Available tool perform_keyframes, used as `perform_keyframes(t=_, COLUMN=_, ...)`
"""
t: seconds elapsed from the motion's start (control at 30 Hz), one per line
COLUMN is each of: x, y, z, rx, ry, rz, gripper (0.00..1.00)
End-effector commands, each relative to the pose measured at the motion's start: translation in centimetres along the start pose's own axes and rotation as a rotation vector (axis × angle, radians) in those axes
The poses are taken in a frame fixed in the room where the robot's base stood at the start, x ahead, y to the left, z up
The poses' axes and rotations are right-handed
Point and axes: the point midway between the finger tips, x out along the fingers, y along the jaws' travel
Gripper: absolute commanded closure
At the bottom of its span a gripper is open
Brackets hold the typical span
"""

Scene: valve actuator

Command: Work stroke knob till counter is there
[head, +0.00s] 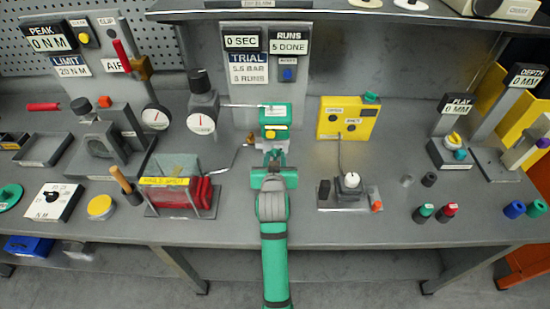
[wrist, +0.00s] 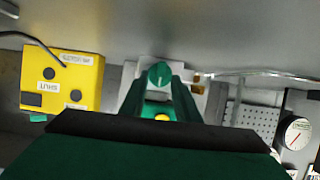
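The stroke knob appears to be the green round knob (wrist: 159,74) in the wrist view, on a pale block by my fingertips. My gripper (wrist: 160,92) has its two dark green fingers apart, with a yellow part (wrist: 161,117) showing between them. I cannot tell whether the fingers touch the knob. In the head view my gripper (head: 273,158) is right in front of the green actuator (head: 276,117), and the knob is hard to make out. The counter (head: 289,43) above reads RUNS, 5 DONE. The trial card (head: 248,68) reads 5.5 BAR, 0 RUNS.
A grey regulator with a gauge (head: 202,121) stands left of the actuator. A yellow box (head: 348,118) stands to the right, with a small device (head: 350,182) before it. An upper shelf (head: 360,14) overhangs the bench.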

Motion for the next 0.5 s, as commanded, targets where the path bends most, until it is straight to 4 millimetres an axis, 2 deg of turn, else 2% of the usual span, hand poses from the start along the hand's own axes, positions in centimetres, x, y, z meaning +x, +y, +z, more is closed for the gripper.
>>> perform_keyframes(t=0.17, x=-1.4, y=0.0, z=0.0, rx=0.001, ry=0.001, rz=-0.001, gripper=0.71)
perform_keyframes(t=0.5, x=-7.7, y=-0.2, z=0.0, rx=-0.001, ry=0.001, rz=-0.003, gripper=0.71)
